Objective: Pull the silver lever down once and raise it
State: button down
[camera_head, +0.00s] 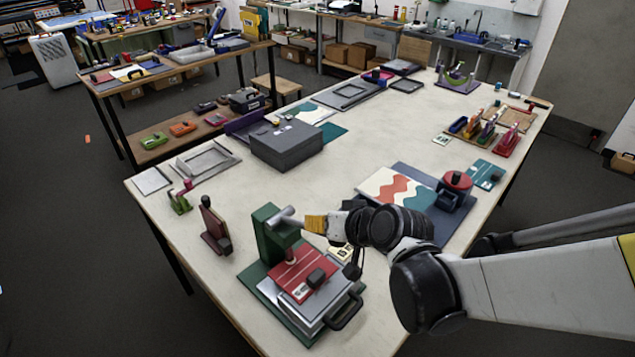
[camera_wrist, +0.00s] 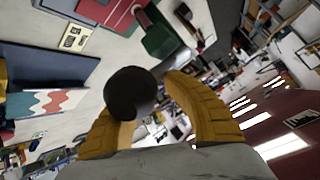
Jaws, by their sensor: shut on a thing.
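The silver lever (camera_head: 287,215) sticks out from the top of a green press (camera_head: 264,238) near the table's front edge, and looks roughly level. My gripper (camera_head: 311,223) is at the lever's right end, its yellow fingers shut there. In the wrist view a round black knob (camera_wrist: 131,93) sits between my yellow fingers (camera_wrist: 150,105); the green press (camera_wrist: 163,35) is beyond it. The fingers and knob hide part of the lever end. A red plate (camera_head: 298,266) with a black knob lies on the press's base below the lever.
A dark grey box (camera_head: 287,146) stands behind the press. A small dark red device (camera_head: 214,228) is to its left. The table middle is clear.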

jog(key=shift+s+f, duration=0.1)
jog(key=shift+s, duration=0.05)
jog(key=c, duration=1.4)
grip_release()
jog(key=shift+a, duration=0.1)
jog(key=v, duration=1.2)
